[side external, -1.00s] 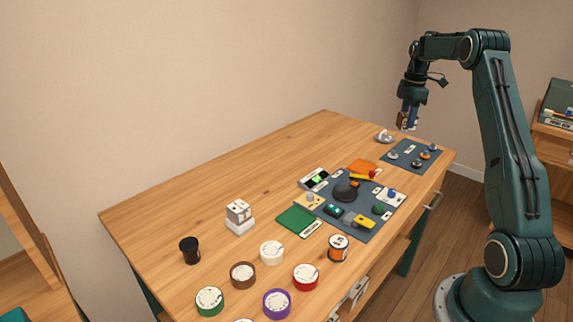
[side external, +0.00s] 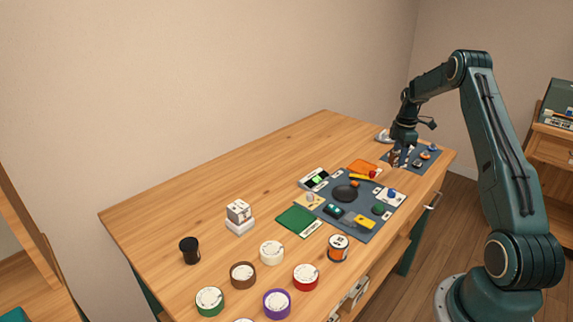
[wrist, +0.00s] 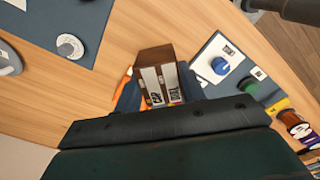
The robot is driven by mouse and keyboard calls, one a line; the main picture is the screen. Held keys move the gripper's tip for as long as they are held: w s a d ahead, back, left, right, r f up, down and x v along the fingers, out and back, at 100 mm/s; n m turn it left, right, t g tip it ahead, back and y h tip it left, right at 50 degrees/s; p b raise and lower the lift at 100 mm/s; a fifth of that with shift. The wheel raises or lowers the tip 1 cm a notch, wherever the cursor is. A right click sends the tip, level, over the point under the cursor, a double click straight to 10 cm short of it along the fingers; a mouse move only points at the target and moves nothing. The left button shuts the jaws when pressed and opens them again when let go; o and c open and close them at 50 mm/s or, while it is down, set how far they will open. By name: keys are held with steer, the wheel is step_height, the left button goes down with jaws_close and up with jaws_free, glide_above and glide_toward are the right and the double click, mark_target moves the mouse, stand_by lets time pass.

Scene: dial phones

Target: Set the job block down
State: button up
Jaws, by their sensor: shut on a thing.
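The job block (wrist: 158,72) is a brown block with white, lettered strips on the face toward the wrist camera. My gripper (wrist: 158,90) is shut on it, with a dark finger on either side. The block is small and mostly hidden there. I cannot tell whether its underside touches the table.
The larger mat (side external: 345,222) holds several knobs and dials, including a blue knob (wrist: 220,65). The smaller mat (side external: 428,165) with a white dial (wrist: 70,46) lies behind. Several coloured round tins and a black cup (side external: 190,250) stand at the front left.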

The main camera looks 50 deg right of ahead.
steer(key=shift+f, duration=0.95)
steer(key=shift+f, duration=2.1)
steer(key=shift+f, duration=0.15)
steer(key=o, duration=1)
step_height(320, 180, up, 12)
steer(key=shift+r, duration=0.15)
